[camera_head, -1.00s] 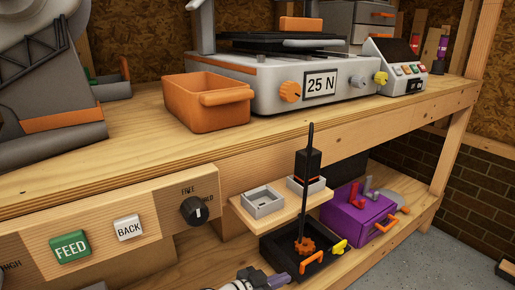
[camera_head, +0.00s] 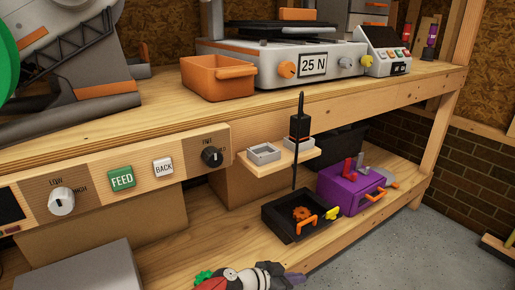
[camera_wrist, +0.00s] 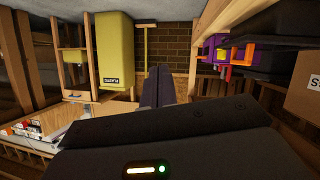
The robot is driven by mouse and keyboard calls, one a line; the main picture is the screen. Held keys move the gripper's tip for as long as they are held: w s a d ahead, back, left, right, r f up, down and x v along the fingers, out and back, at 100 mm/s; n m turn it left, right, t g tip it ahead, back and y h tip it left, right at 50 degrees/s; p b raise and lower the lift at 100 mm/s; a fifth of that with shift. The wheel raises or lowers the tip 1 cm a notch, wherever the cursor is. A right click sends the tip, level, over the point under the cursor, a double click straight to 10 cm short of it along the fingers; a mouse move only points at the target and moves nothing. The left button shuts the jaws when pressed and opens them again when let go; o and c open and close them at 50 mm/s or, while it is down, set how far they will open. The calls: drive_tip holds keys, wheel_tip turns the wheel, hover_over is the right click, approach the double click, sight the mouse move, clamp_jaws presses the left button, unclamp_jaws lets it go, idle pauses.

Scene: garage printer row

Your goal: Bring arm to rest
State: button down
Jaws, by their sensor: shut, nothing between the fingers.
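My gripper (camera_head: 292,279) is at the bottom edge of the head view, in front of the lower shelf and below the black tray. Only its end and part of my arm show there. In the wrist view its two dark fingers (camera_wrist: 165,85) lie side by side, shut with nothing between them. They point toward a brick wall and a yellow cabinet. The gripper is apart from everything around it.
A black tray (camera_head: 275,229) with an orange gear and a purple box (camera_head: 345,190) stand on the lower shelf. A small wooden ledge (camera_head: 266,163) juts out above. An orange bin (camera_head: 218,78) stands on the bench.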

drive_tip(key=s+d+f+n+g+y+p, duration=0.2)
drive_tip(key=s+d+g+y+p, duration=0.1)
drive_tip(key=s+g+y, duration=0.45)
drive_tip(key=s+d+r+n+t+y+p, duration=0.1)
drive_tip(key=s+r+n+t, duration=0.3)
drive_tip(key=r, duration=1.1)
drive_tip(key=s+d+r+n+t+y+p, duration=0.1)
drive_tip(key=s+r+n+t+y+p, duration=0.3)
drive_tip(key=r, duration=1.1)
drive_tip(key=shift+s+d+r+n, duration=0.15)
drive_tip(key=shift+s+r+n, duration=0.2)
drive_tip(key=shift+s, duration=0.6)
